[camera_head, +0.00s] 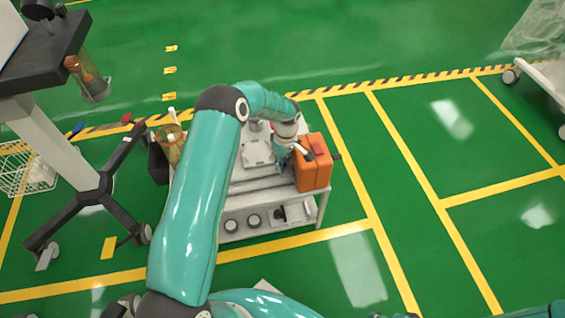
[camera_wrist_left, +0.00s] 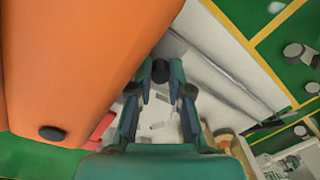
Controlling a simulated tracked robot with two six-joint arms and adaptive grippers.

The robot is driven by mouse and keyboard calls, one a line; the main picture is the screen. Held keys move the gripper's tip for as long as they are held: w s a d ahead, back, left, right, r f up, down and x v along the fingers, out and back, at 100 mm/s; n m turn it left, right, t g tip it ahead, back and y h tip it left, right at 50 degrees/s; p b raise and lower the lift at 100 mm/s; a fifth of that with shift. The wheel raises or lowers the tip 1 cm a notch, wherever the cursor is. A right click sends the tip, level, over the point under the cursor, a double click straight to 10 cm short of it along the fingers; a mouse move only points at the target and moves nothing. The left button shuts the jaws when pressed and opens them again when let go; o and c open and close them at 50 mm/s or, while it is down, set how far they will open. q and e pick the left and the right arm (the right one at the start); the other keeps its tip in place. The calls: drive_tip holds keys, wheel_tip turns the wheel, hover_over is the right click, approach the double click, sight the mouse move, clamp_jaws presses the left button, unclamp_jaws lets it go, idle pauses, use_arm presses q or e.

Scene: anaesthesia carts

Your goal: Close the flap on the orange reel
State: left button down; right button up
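The orange reel (camera_head: 313,174) is a boxy orange case at the right end of the white cart. A small red piece (camera_head: 318,149) shows on its top; I cannot tell whether this is the flap or how far it stands open. My left gripper (camera_head: 305,154) is beside the reel's upper left edge, and whether it touches is unclear. In the left wrist view the reel's orange side (camera_wrist_left: 90,60) fills the left.
The white cart (camera_head: 255,218) carries the reel and grey equipment. A dark bin with an amber container (camera_head: 171,145) is at its left. A wheeled stand (camera_head: 60,160) and wire basket (camera_head: 25,170) are farther left.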

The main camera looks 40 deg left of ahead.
use_arm(q)
drive_tip(key=shift+w+a, duration=0.1)
drive_tip(key=shift+s+a+f+t+h+b, duration=0.15)
drive_tip(key=shift+f+t+h+b, duration=0.1)
drive_tip(key=shift+t+h+b, duration=0.2)
drive_tip(key=shift+s+a+f+t+h+b, duration=0.15)
drive_tip(key=shift+f+t+h+b, duration=0.15)
drive_tip(key=shift+t, duration=0.25)
drive_tip(key=shift+s+f+t+h+b, duration=0.1)
drive_tip(key=shift+f+t+h+b, duration=0.15)
drive_tip(key=shift+t+h+b, duration=0.3)
drive_tip(key=t+b, duration=0.1)
drive_tip(key=b, duration=0.2)
drive_tip(key=f+t+h+b, duration=0.1)
drive_tip(key=b, duration=0.1)
drive_tip(key=shift+s+a+b, duration=0.1)
drive_tip(key=shift+a+b, duration=0.1)
drive_tip(key=shift+b, duration=0.2)
drive_tip(key=shift+h+b, duration=0.4)
drive_tip(key=shift+b, duration=0.2)
drive_tip(key=shift+r, duration=0.1)
